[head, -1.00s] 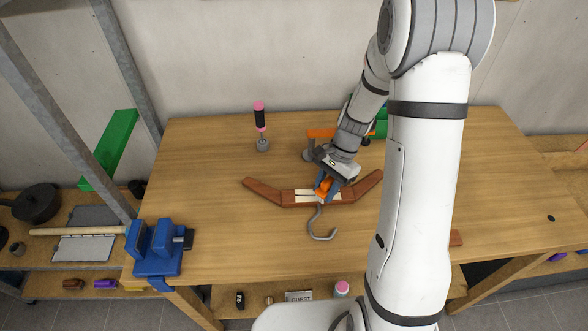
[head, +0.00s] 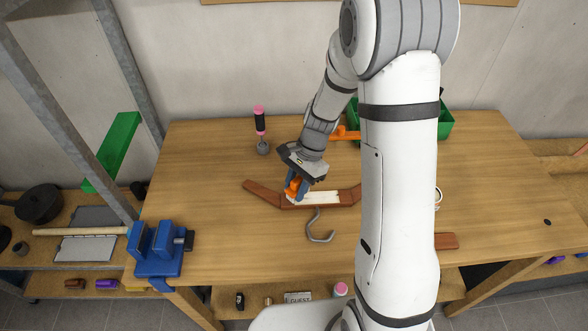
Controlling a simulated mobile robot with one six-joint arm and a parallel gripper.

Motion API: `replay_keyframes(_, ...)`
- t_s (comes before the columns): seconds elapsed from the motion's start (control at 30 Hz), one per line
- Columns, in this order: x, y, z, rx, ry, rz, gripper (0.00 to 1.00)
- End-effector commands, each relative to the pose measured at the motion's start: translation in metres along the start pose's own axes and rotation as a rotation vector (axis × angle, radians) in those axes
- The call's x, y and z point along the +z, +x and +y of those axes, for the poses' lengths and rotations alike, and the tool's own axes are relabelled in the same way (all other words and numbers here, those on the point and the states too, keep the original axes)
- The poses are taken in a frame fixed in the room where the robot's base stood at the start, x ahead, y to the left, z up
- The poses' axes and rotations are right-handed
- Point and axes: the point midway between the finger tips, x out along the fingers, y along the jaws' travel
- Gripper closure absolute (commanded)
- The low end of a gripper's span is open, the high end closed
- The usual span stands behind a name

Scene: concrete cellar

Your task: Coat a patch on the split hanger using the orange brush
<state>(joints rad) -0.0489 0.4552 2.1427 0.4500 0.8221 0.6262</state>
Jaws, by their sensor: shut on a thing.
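The split hanger (head: 268,193) is a reddish-brown wooden hanger lying on the workbench, its grey metal hook (head: 318,232) pointing toward me. A pale whitish patch (head: 322,197) runs along its middle. My gripper (head: 294,192) is shut on the orange brush (head: 293,187) and holds it at the left end of the pale patch. The brush's bristles are hidden or too small to make out, so I cannot tell if they touch the wood. The hanger's right arm is partly hidden behind my arm.
A pink-and-black handled tool (head: 260,122) stands in a grey holder at the back. A blue vise (head: 160,247) is at the front left. A green bin (head: 446,124), an orange clamp-like thing (head: 346,133) and a white cup (head: 438,197) are partly behind my arm.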

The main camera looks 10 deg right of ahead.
Motion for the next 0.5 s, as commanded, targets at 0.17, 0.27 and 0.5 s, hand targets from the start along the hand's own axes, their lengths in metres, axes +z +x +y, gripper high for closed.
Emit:
replay_keyframes(0.17,0.007,-0.019,0.001,0.000,0.003,-0.001,0.88)
replay_keyframes(0.27,0.010,-0.027,0.001,0.000,0.004,0.000,0.88)
replay_keyframes(0.5,0.017,-0.047,0.001,-0.002,0.006,0.000,0.88)
